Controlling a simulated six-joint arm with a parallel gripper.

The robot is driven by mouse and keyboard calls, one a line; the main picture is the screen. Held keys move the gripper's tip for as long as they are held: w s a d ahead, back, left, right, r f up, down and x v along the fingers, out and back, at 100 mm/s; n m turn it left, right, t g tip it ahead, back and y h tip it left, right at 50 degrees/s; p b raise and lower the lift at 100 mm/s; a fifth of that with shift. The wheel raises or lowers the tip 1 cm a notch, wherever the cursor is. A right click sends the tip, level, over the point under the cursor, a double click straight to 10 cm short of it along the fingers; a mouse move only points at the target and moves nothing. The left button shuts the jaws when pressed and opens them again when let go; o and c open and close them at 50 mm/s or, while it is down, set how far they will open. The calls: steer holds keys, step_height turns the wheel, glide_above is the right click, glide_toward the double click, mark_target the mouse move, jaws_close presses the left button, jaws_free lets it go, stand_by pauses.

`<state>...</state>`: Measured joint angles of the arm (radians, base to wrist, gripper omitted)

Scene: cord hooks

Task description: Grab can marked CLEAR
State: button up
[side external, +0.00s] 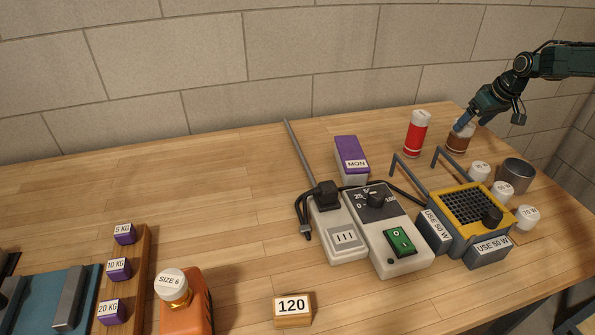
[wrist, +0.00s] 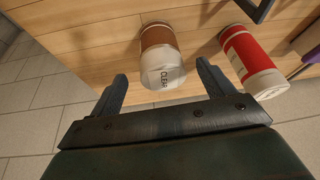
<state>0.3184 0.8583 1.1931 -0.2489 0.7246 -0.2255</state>
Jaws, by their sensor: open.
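The can marked CLEAR (wrist: 161,60) has a brown body and a white cap with the word on it. In the wrist view it lies between and just beyond the two open fingers of my gripper (wrist: 160,88). In the side external view the brown can (side external: 458,138) stands at the back right of the table, with my gripper (side external: 463,124) at its top, coming down at a slant from the right. The fingers partly cover the can's top there. I cannot tell whether they touch it.
A red can with a white cap (side external: 417,133) stands close to the left of the brown can. A grey metal cup (side external: 515,176), several white round pieces and a yellow device with grey posts (side external: 466,217) are nearer the camera. The table's right edge is close by.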

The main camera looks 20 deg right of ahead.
mark_target(463, 132)
steer(key=shift+f, duration=0.15)
steer(key=shift+x, duration=2.45)
steer(key=shift+a, duration=0.1)
steer(key=shift+w, duration=0.1)
steer(key=c, duration=1.2)
step_height(463, 132, up, 20)
steer(key=shift+r, duration=0.1)
